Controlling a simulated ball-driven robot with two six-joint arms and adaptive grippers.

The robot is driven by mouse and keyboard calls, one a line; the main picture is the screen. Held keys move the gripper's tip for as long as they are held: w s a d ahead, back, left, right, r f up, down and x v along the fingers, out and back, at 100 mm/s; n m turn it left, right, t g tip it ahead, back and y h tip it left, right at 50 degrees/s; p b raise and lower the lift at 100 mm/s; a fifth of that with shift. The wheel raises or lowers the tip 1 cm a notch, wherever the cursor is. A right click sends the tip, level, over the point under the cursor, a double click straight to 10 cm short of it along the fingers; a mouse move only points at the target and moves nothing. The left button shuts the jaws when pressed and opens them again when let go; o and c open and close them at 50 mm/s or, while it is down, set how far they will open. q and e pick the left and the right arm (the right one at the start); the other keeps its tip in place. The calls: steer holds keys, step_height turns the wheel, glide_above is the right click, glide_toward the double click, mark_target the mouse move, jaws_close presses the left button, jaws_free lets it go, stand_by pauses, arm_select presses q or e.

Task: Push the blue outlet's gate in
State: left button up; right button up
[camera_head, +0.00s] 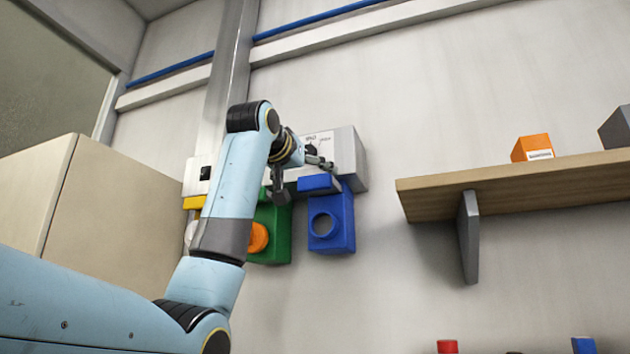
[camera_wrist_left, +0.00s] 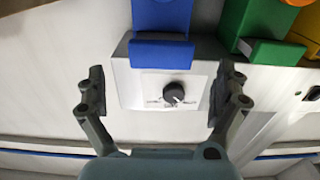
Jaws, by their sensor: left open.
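The blue outlet (camera_head: 333,232) is a blue block with a round opening, mounted on the wall below a grey box (camera_head: 347,160). Its gate (camera_head: 320,184) is a blue bar that sticks out at the outlet's top. In the left wrist view the outlet (camera_wrist_left: 162,14) is at the top edge, with its gate (camera_wrist_left: 161,54) below it, against the box face. My left gripper (camera_head: 303,179) is open and empty in front of the box. In the wrist view its fingers (camera_wrist_left: 160,92) stand either side of the dial, apart from the gate. My right gripper is not in view.
A black dial (camera_wrist_left: 173,94) is on the box face. A green outlet (camera_head: 275,238) with its own gate (camera_wrist_left: 275,52) is beside the blue one, partly behind my left arm. A wooden shelf (camera_head: 500,188) juts out at right. The wall between is clear.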

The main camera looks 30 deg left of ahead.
mark_target(313, 183)
arm_select(q)
steer(key=p+x, duration=0.1)
steer(key=x, duration=0.3)
steer(key=shift+w+a+p, duration=0.15)
steer(key=shift+w+p, duration=0.15)
steer(key=shift+w, duration=0.05)
steer(key=shift+w+a, duration=0.15)
steer(key=shift+w, duration=0.55)
steer(key=shift+f, duration=0.1)
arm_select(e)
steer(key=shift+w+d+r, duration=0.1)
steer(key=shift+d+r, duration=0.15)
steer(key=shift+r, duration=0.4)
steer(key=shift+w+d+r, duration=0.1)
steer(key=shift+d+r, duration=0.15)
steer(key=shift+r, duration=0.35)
